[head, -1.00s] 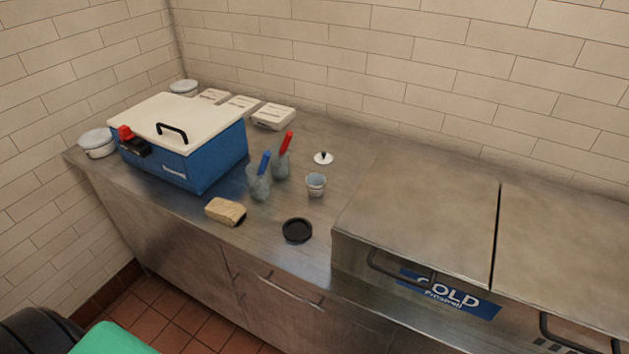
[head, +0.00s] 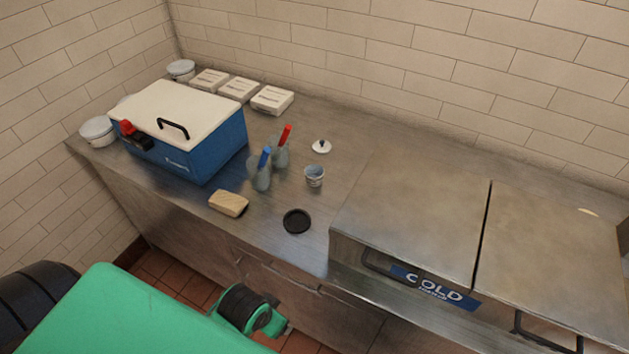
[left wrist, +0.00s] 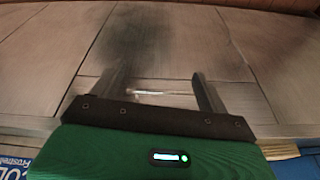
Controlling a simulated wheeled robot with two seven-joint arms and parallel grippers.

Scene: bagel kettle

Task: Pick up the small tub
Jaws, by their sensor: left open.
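The small tub (head: 314,176) is a little pale grey-blue cup standing upright on the steel counter, left of the cold unit, in the head view. A small white lid with a dark knob (head: 321,147) lies behind it. My left arm comes in at the lower left, below the counter's front edge, and its fingers do not show there. In the left wrist view my left gripper (left wrist: 162,90) is open, with nothing between its fingers and blurred metal panels beyond. The tub is not seen in that view. My right gripper is out of view.
Two bottles with blue (head: 265,156) and red tops (head: 285,134) stand left of the tub. A black round lid (head: 297,221) and a tan block (head: 229,203) lie in front. A blue cooler (head: 205,150) is at left. The steel cold unit (head: 410,210) rises at right.

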